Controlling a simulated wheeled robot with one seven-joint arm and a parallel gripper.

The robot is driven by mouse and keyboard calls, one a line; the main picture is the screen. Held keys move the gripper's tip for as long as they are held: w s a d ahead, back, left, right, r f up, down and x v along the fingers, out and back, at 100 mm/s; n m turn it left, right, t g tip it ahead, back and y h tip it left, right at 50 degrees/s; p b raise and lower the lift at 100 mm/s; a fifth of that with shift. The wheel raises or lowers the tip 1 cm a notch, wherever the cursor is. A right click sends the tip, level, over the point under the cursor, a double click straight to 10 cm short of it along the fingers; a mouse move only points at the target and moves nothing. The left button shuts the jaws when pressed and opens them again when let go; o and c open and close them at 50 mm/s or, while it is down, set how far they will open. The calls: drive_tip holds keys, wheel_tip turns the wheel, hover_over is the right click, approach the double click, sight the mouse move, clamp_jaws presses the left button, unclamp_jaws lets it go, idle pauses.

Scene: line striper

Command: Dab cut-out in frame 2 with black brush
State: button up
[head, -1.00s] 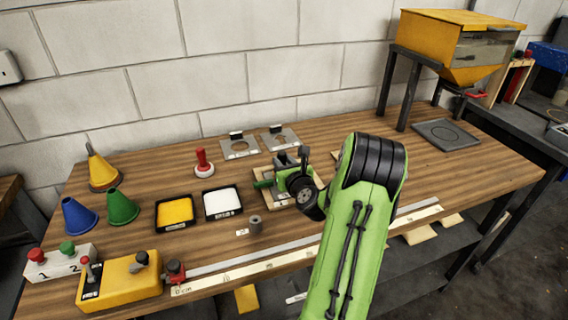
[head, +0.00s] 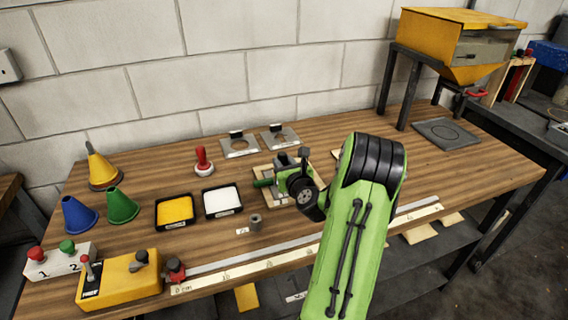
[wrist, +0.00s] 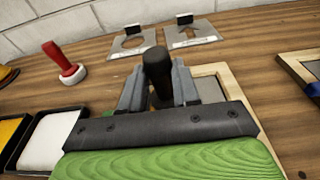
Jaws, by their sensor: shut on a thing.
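My gripper (wrist: 158,88) is shut on the black brush (wrist: 156,66); the brush's dark rounded handle stands up between the grey fingers. My gripper also shows in the head view (head: 284,162), over a pale wooden frame (head: 262,172). That frame shows in the wrist view too (wrist: 238,88), with a grey surface inside it. A second wooden frame (wrist: 290,66) stands to the right in the wrist view, with a blue part at its edge. I cannot read which frame is number 2. The brush tip and any cut-out below it are hidden by my gripper.
Two grey plates with holes and black grips, the left one (head: 240,148) and the right one (head: 281,139), lie at the back. A yellow tray (head: 158,222), a white tray (head: 205,212) and a red-handled stamp (head: 202,160) are left of my gripper. A ruler strip (head: 262,266) runs along the front.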

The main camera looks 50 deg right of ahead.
drive_tip(key=shift+f, duration=0.15)
idle(0.3)
wheel_tip(320, 180, up, 5)
drive_tip(key=p, duration=0.4)
drive_tip(key=shift+f+p, duration=0.2)
drive_tip(key=shift+p, duration=0.2)
